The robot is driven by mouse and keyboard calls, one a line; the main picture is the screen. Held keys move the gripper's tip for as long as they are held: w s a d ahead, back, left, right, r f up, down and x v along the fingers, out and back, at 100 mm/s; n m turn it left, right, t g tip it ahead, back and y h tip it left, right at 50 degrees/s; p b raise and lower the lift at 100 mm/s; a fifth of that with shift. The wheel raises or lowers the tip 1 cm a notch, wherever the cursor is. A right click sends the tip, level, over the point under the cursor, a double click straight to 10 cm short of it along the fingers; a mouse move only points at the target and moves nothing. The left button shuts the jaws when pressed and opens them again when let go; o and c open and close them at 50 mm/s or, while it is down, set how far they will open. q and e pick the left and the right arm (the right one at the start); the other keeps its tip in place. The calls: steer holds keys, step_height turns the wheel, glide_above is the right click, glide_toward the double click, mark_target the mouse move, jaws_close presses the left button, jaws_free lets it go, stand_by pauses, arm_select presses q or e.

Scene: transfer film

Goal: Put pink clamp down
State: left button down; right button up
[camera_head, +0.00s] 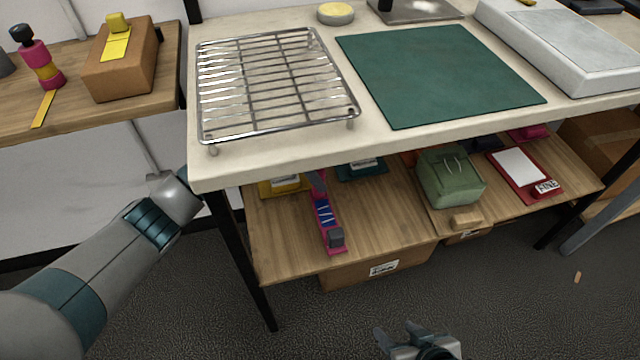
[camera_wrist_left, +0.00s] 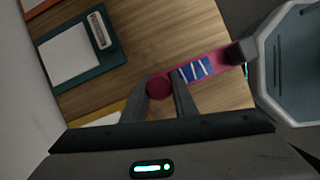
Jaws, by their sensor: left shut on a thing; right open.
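The pink clamp (camera_head: 325,216), with a blue striped label and a dark grey end, lies along the wooden lower shelf (camera_head: 386,225), its grey end near the front edge. I cannot tell whether it rests on the shelf or is just above it. In the left wrist view my left gripper (camera_wrist_left: 160,79) is shut on the round pink end of the clamp (camera_wrist_left: 222,60). In the head view the left forearm passes behind the table leg, and the tabletop hides most of that gripper. My right gripper (camera_head: 398,332) is open and empty, low in front of the shelf.
Above are a wire rack (camera_head: 270,85) and a green mat (camera_head: 440,72) on the tabletop (camera_head: 400,137). On the shelf are a green bag (camera_head: 448,180), a red clipboard (camera_head: 520,172) and a teal clipboard (camera_wrist_left: 72,52). Bare shelf lies right of the clamp.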

mark_target(327, 208)
arm_select(q)
steer(key=shift+d, duration=0.2)
arm_select(e)
steer(key=shift+s+a, duration=0.1)
steer(key=shift+s, duration=0.2)
arm_select(q)
steer(key=shift+f, duration=1.65)
arm_select(e)
steer(key=shift+a, duration=0.1)
arm_select(q)
steer(key=shift+f, duration=0.2)
arm_select(e)
steer(key=shift+f, duration=0.1)
arm_select(q)
steer(key=c, duration=1.4)
jaws_free()
steer(key=shift+c, duration=0.2)
arm_select(e)
steer(key=shift+w+r, duration=0.2)
